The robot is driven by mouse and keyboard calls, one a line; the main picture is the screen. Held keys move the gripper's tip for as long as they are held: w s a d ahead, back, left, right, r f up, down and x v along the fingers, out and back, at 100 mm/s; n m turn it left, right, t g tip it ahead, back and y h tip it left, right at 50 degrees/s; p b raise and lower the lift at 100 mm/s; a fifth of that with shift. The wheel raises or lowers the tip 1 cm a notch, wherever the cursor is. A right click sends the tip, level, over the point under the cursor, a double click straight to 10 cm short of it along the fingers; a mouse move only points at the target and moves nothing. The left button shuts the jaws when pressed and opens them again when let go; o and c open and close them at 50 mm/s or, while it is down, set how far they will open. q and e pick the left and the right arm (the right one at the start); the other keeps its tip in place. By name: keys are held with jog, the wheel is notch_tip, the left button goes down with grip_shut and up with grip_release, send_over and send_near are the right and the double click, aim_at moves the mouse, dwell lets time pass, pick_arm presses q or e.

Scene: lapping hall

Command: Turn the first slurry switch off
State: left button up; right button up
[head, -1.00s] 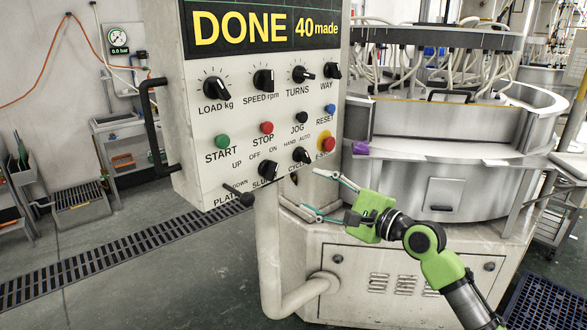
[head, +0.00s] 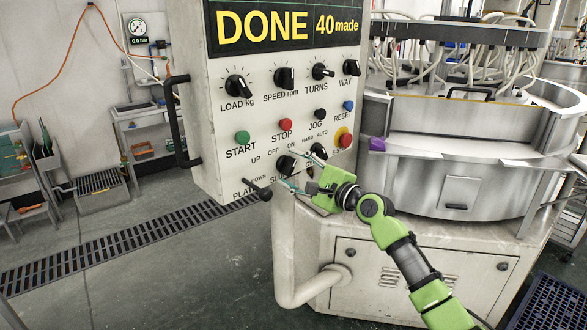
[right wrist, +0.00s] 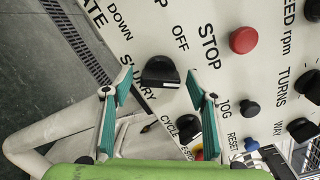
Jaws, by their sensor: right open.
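The slurry switch (head: 286,163) is a black rotary knob low on the white control panel (head: 222,172), with OFF and ON printed above it. In the right wrist view the slurry switch (right wrist: 160,72) lies ahead, between the fingertips. Its white mark points to the right, away from OFF. My right gripper (head: 284,168) is open, its teal-padded fingers around the knob's position. In the right wrist view a gap shows between each finger of the gripper (right wrist: 158,86) and the knob. The fingers partly hide the lower labels. My left gripper is out of view.
The cycle knob (head: 319,170) is close on the right, partly behind my gripper. Above are green START (head: 242,138) and red STOP (head: 285,125) buttons. A red emergency stop (head: 345,140) sits further right.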

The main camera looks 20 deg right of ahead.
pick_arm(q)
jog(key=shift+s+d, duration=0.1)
pick_arm(e)
jog(key=c, duration=1.1)
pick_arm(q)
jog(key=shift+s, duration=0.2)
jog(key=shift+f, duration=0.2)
pick_arm(e)
jog(key=n+b, duration=0.2)
jog(key=n, duration=0.1)
jog(key=shift+f+n, duration=0.15)
jog(key=shift+n, duration=0.25)
jog(key=n+b, duration=0.2)
jog(key=shift+n, duration=0.3)
jog(key=n+b, duration=0.2)
jog(key=n, duration=0.1)
pick_arm(q)
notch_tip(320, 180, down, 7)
jog(key=b, duration=0.1)
pick_arm(e)
jog(key=shift+n, duration=1.2)
